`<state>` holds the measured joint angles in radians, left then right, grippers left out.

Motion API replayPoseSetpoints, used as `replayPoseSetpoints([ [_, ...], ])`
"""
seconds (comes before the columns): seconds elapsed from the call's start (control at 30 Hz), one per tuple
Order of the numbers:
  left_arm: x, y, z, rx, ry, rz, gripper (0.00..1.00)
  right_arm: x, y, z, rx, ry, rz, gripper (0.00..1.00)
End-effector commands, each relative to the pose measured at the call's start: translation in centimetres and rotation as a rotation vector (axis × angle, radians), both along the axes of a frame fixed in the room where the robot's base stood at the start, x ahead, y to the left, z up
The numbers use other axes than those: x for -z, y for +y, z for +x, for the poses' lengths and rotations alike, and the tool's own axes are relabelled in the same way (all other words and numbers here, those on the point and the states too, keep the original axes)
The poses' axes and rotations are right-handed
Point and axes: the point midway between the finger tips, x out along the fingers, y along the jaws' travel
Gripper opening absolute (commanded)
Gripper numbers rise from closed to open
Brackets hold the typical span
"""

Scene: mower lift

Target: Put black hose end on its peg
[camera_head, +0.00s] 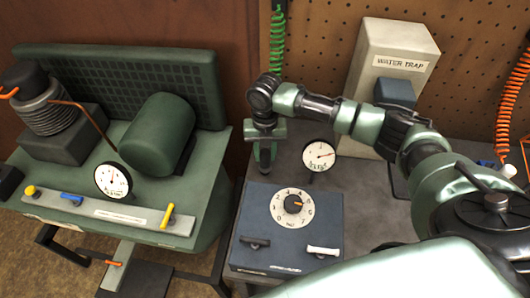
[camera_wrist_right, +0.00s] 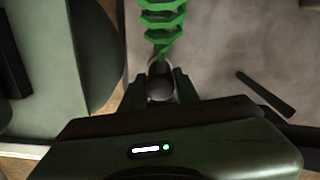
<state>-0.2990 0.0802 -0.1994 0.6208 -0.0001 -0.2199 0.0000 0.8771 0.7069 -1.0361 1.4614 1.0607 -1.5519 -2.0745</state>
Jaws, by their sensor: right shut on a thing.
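My right gripper (camera_head: 265,165) points down over the bench, between the green machine and the white cabinet. In the right wrist view it (camera_wrist_right: 160,88) is shut on a rounded grey hose end (camera_wrist_right: 160,86) at the bottom of a green coiled hose (camera_wrist_right: 163,20). In the head view the green coil (camera_head: 278,40) hangs down in front of the pegboard, and the held end is largely hidden by my gripper. The end's colour looks grey to dark, so I cannot confirm it as the black one. I cannot make out a peg for it. My left gripper is not in view.
A dial gauge (camera_head: 319,156) and a blue-grey control box (camera_head: 285,228) stand close to my right gripper. The white water trap cabinet (camera_head: 370,60) stands behind my arm. An orange coiled hose (camera_head: 513,95) hangs at the right. The green machine (camera_head: 120,190) is at left.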

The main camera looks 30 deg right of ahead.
Motion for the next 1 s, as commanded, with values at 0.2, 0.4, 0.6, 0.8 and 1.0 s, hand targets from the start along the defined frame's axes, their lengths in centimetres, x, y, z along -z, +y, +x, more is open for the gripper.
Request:
replayPoseSetpoints([
  [0.2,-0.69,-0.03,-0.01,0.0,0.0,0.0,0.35,-0.13,0.01,-0.02,0.0,0.001,0.0,0.0],
  [0.4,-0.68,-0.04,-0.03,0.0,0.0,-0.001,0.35,-0.02,0.01,0.0,0.0,0.0,0.001,0.0],
  [0.6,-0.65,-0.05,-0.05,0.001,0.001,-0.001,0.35,0.02,0.01,0.0,0.0,0.0,0.001,0.0],
  [0.8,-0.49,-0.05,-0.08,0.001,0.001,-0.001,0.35,0.34,0.02,0.01,0.0,0.0,0.001,0.0],
  [1.0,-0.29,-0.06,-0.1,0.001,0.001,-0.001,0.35,0.74,0.02,0.02,0.0,-0.001,0.0,0.0],
])
